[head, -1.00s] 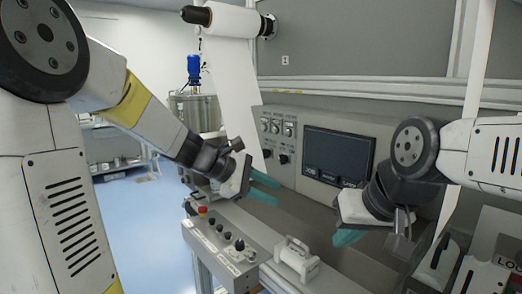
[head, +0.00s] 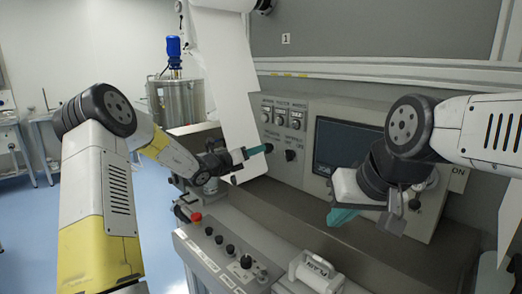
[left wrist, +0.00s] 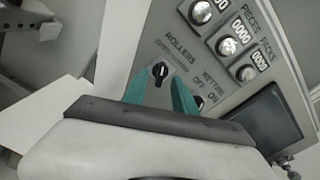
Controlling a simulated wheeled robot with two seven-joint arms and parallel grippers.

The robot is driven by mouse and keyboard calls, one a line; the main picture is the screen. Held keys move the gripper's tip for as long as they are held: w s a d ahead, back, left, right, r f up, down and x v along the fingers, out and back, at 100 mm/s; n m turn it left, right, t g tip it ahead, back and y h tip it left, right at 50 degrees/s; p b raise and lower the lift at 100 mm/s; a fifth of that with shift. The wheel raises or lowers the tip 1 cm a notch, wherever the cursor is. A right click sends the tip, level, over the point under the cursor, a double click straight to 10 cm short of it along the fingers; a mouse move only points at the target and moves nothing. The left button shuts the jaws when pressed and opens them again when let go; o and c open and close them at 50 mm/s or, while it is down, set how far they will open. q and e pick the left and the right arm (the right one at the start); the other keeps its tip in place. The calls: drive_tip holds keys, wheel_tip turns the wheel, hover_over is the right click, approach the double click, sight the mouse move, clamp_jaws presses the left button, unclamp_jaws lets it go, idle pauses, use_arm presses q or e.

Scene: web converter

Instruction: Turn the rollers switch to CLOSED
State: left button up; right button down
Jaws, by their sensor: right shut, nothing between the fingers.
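The rollers switch (left wrist: 160,70) is a small round black knob with a white mark, below the ROLLERS label in the left wrist view. I cannot read which position it points to. My left gripper (head: 260,150) is at the control panel (head: 310,107), and its teal fingers cover the rollers switch in the head view. In the left wrist view the left gripper (left wrist: 159,82) is open, with one finger on each side of the knob; contact is not clear. My right gripper (head: 342,216) is shut and empty, in front of the panel's screen.
The wetting switch (head: 290,155) is close to the right of the left fingers, with several dials (head: 280,117) above. A white web sheet (head: 223,90) hangs to the left. A button console (head: 225,255) with a red button (head: 196,217) stands below.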

sight(268, 148)
use_arm(q)
drive_tip(key=shift+x, duration=1.4)
clamp_jaws()
drive_tip(key=shift+s, duration=0.1)
drive_tip(key=m, duration=1.1)
drive_tip(key=shift+s+d+m, duration=0.1)
drive_tip(key=shift+d+m, duration=0.1)
drive_tip(key=shift+m, duration=0.2)
